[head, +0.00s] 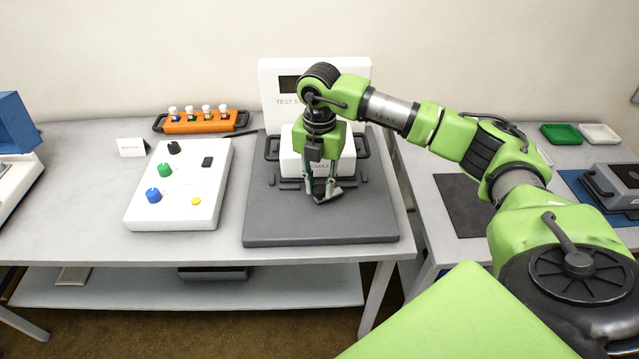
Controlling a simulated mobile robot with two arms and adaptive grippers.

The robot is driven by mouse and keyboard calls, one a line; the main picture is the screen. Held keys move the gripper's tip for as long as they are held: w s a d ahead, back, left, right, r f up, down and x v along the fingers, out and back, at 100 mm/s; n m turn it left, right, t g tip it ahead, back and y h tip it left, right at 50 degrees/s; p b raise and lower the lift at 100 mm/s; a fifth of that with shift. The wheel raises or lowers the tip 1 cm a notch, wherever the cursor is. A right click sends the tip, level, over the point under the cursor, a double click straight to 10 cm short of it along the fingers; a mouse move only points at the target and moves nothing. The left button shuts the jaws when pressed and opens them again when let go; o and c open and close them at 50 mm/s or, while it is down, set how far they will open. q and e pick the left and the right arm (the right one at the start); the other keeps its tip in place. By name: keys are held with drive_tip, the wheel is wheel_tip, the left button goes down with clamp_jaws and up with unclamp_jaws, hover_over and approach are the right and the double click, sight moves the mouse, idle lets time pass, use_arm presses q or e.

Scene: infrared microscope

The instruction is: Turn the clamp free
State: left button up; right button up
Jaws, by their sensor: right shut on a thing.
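My right gripper (322,192) points down in front of the white module (289,160) on the dark grey base plate (320,229). Its fingers are shut low over the plate on a small part that I take to be the clamp; the fingertips and my gripper's body hide most of it. I cannot tell how far the clamp is turned. The white module has black side handles and is partly covered by my gripper. My left gripper is not in view.
A white panel (213,197) with coloured knobs stands on the left. Behind it is an orange rack (190,126) with several small bottles. A white test stand display (274,72) rises behind the plate. A second table on the right holds green (561,133) and white trays.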

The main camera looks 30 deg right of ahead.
sight(320, 188)
drive_tip(key=m, duration=0.5)
idle(0.6)
drive_tip(key=o, duration=1.1)
drive_tip(key=shift+o, duration=0.2)
drive_tip(key=shift+r, duration=0.3)
wheel_tip(320, 188, up, 12)
drive_tip(key=shift+f, duration=0.25)
